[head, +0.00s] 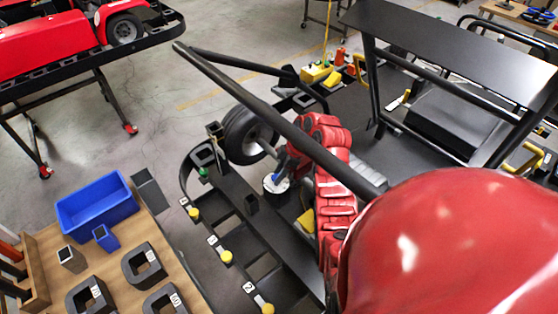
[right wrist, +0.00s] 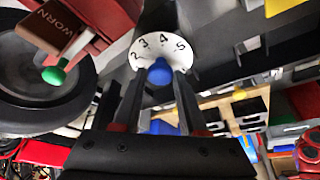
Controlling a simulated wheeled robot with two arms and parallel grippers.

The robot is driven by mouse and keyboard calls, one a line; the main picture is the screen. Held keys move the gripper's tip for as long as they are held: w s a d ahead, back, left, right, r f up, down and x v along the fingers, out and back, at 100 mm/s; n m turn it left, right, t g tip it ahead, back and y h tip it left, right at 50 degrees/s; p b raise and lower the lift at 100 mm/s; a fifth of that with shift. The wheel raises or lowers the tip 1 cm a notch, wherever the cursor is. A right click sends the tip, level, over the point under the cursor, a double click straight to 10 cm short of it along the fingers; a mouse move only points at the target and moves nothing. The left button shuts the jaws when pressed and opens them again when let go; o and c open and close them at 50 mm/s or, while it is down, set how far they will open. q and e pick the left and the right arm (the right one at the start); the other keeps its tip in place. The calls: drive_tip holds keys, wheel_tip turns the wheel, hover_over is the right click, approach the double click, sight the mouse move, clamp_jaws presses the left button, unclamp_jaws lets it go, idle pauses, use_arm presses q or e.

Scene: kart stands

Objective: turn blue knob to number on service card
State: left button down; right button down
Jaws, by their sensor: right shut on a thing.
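In the head view a white dial (head: 271,188) with a blue knob (head: 277,179) sits on the kart stand, beside a black wheel. In the right wrist view the dial (right wrist: 180,49) shows the numbers 2, 3, 4 and 5. The blue knob (right wrist: 158,72) is at its centre, and I cannot tell which number it points to. My right gripper (right wrist: 158,80) is shut on the knob, with a dark finger on each side; it also shows in the head view (head: 279,175). I cannot make out a service card. My left gripper is not in view.
A wooden table (head: 44,240) at the lower left holds a blue bin (head: 95,208) and several black numbered blocks. Yellow knobs (head: 226,257) with number tags line the stand's near rail. A brown WORN tag (right wrist: 58,30) and a green knob (right wrist: 54,75) are near the wheel.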

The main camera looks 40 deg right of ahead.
idle(0.4)
drive_tip(key=shift+c, duration=2.2)
unclamp_jaws()
drive_tip(key=p+v, duration=0.3)
drive_tip(key=v, duration=0.9)
drive_tip(key=shift+w+p, duration=0.15)
drive_tip(key=shift+p, duration=0.25)
drive_tip(key=shift+a, duration=0.1)
